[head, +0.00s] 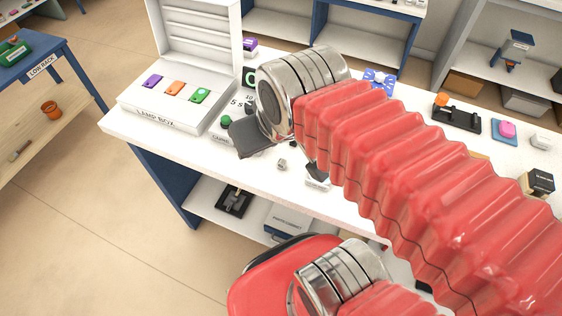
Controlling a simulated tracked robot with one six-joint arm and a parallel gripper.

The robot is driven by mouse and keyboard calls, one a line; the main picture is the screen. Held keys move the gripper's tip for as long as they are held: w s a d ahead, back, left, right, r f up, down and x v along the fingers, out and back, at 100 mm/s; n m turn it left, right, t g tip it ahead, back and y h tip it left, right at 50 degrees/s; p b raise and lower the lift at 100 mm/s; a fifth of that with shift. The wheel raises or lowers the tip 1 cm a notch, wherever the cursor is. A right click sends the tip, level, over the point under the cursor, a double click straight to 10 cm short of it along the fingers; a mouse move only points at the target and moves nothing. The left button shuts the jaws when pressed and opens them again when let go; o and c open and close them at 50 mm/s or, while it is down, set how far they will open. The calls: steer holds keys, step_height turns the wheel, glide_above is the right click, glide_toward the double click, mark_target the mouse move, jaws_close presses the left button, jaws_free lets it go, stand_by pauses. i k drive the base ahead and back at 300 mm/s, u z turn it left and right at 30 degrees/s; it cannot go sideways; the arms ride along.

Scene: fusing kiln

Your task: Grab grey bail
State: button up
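A small grey piece (282,164) lies on the white bench top (345,198), just below my arm's metal wrist joint. It looks like the grey bail, but it is too small to make out its shape surely. My gripper (252,139) shows only as a dark grey part under the wrist joint, to the left of and above the grey piece in the picture. My arm hides most of it, so its fingers and whether they are open do not show.
A white lamp box (160,112) with purple, orange and green pieces stands on the left of the bench. A black stand (457,117) and a pink piece on a blue pad (508,130) are at the right. A blue side table (30,62) stands far left.

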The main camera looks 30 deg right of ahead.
mark_target(282, 163)
steer(key=z, duration=0.05)
steer(key=k, duration=0.5)
steer(key=u, duration=1.6)
steer(key=k, duration=0.35)
steer(key=z, duration=0.35)
